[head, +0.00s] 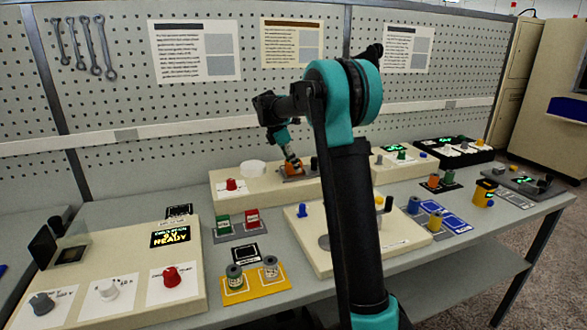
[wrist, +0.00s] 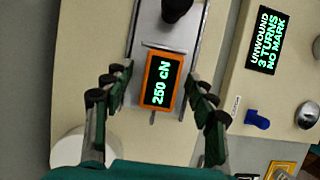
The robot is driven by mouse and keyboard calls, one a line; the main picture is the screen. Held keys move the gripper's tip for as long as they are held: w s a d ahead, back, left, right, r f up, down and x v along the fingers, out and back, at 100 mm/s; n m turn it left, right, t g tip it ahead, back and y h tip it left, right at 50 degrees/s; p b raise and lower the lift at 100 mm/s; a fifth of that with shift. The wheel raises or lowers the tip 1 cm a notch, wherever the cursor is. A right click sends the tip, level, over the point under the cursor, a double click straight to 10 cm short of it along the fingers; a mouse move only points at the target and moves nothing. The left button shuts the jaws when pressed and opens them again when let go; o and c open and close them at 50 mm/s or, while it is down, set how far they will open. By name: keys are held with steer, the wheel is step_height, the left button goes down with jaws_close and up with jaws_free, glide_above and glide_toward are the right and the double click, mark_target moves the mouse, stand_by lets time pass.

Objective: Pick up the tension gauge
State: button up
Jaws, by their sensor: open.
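The tension gauge is an orange-framed block with a dark display reading "250 cN" (wrist: 161,82). It sits on a grey metal plate or rail on the cream machine; in the head view it shows as a small orange block (head: 291,171) at the back of the bench. My gripper (head: 292,158) is above it, pointing down. In the wrist view my gripper (wrist: 160,86) is open, with one finger on each side of the gauge and visible gaps on both sides. Nothing is held. Part of the gauge is hidden behind my gripper in the head view.
A dark knob (wrist: 176,8) stands just beyond the gauge on the same plate. A white disc (head: 253,168) and a red knob (head: 231,184) are to its left. A cream unit with a blue knob (wrist: 257,119) and an "UNWOUND" display (wrist: 266,40) is close at right.

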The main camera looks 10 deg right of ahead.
steer(key=shift+d+f, duration=0.15)
steer(key=shift+f, duration=0.25)
jaws_close()
step_height(320, 180, up, 20)
stand_by(0.9)
